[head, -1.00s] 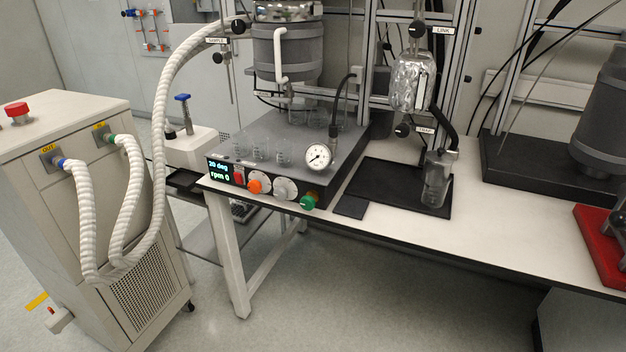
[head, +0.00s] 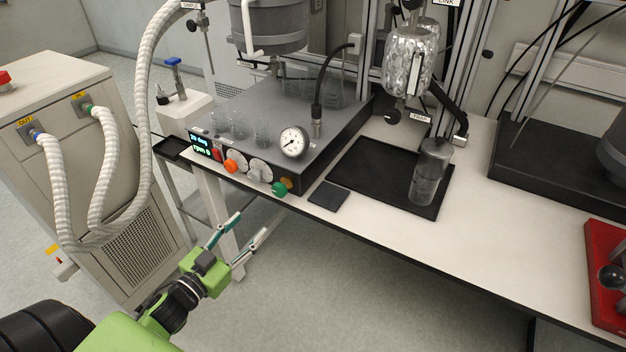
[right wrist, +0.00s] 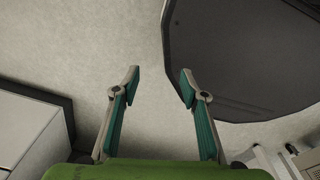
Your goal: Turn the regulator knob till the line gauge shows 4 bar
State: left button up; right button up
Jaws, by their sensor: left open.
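The line gauge (head: 294,142) is a round white dial on the front right of the grey control box; its small needle is too fine to read as a pressure. My left gripper (head: 253,221) is open and empty, in front of and below the knobs, touching nothing. My right gripper (right wrist: 160,76) is open and empty in the right wrist view, above the floor.
The bench edge (head: 400,257) runs below the control box (head: 325,160). Beakers stand on the box. A black tray (head: 365,180) holds a glass vessel (head: 428,172). White hoses (head: 105,190) and a chiller cabinet (head: 110,215) stand left. The floor before the bench is free.

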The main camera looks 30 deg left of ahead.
aim_at(277, 193)
pick_arm(q)
jog(key=shift+h, duration=0.3)
jog(key=w, duration=0.4)
jog(key=w+d+r+p, duration=0.1)
jog(key=w, duration=0.4)
jog(key=w+r+p, duration=0.1)
jog(key=w, duration=0.4)
jog(key=shift+d, duration=0.3)
pick_arm(e)
jog(key=shift+s+a+r, duration=0.1)
jog(key=shift+a+r, duration=0.05)
jog(key=shift+r, duration=0.35)
jog(key=shift+s+a+r, duration=0.1)
jog(key=shift+r, duration=0.4)
pick_arm(q)
jog(key=c, duration=1.1)
pick_arm(e)
jog(key=shift+w, duration=0.1)
